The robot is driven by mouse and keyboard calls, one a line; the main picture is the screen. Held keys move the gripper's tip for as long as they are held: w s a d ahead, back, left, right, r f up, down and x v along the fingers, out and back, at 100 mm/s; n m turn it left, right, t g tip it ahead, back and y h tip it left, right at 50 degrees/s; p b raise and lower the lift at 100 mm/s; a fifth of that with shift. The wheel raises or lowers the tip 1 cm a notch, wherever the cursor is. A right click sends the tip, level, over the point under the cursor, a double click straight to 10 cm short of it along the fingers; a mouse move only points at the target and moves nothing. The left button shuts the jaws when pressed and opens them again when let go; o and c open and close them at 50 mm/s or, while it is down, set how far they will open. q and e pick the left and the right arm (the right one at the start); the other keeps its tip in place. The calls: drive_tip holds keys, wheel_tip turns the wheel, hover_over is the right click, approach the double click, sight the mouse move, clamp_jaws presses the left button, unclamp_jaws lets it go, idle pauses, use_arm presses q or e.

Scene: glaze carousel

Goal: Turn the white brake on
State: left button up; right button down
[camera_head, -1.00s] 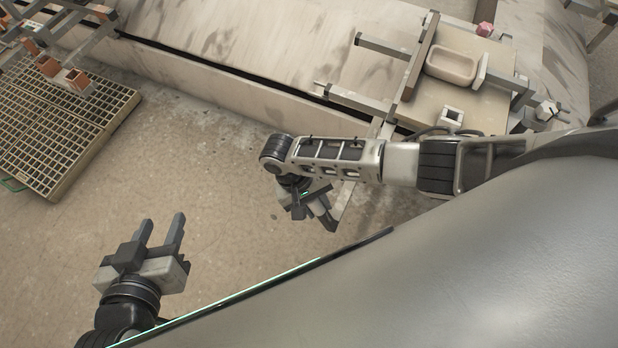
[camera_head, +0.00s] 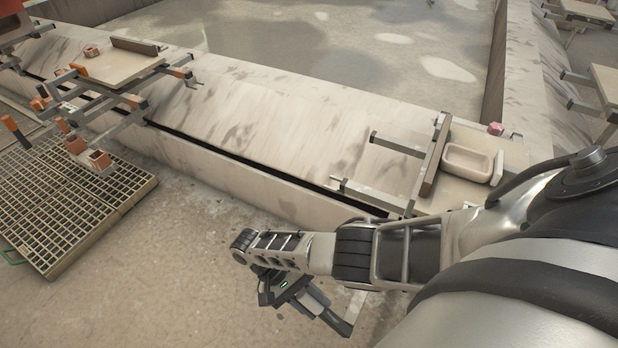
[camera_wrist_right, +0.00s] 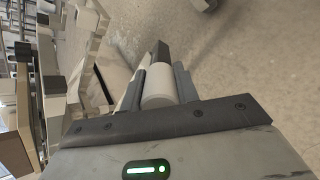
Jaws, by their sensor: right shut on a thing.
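The white brake's grip (camera_wrist_right: 158,88) is a white cylinder with a dark end piece, seen in the right wrist view. My right gripper (camera_wrist_right: 158,84) is shut on it, one finger along each side. In the head view my right gripper (camera_head: 338,318) is low in the middle, pointing down and right, in front of the right-hand station. The white grip cannot be made out there. A pale strip beside the fingers may be part of the brake's lever; I cannot tell. My left gripper is out of view.
The right-hand station holds a beige basin (camera_head: 467,163) and a dark upright board (camera_head: 434,160). A station with orange-tipped bars (camera_head: 118,75) stands at the left, by a floor grating (camera_head: 70,200). A long low wall (camera_head: 270,110) runs behind. Open floor lies at lower left.

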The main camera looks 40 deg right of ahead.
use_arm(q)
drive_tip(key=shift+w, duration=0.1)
use_arm(e)
drive_tip(key=shift+w, duration=0.1)
drive_tip(key=c, duration=1)
unclamp_jaws()
drive_tip(key=shift+c, duration=0.2)
drive_tip(key=v, duration=0.7)
drive_tip(key=shift+w+a+b, duration=0.1)
drive_tip(key=shift+w+b, duration=0.05)
drive_tip(key=shift+b, duration=0.2)
drive_tip(key=b, duration=0.2)
approach(300, 293)
drive_tip(key=w+r, duration=0.2)
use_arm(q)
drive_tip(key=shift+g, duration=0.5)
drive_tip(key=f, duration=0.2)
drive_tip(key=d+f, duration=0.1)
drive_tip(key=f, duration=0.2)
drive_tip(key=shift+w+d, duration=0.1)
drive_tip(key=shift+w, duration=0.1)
use_arm(e)
drive_tip(key=shift+s+a+f, duration=0.15)
drive_tip(key=shift+s+a, duration=0.05)
drive_tip(key=shift+a, duration=0.05)
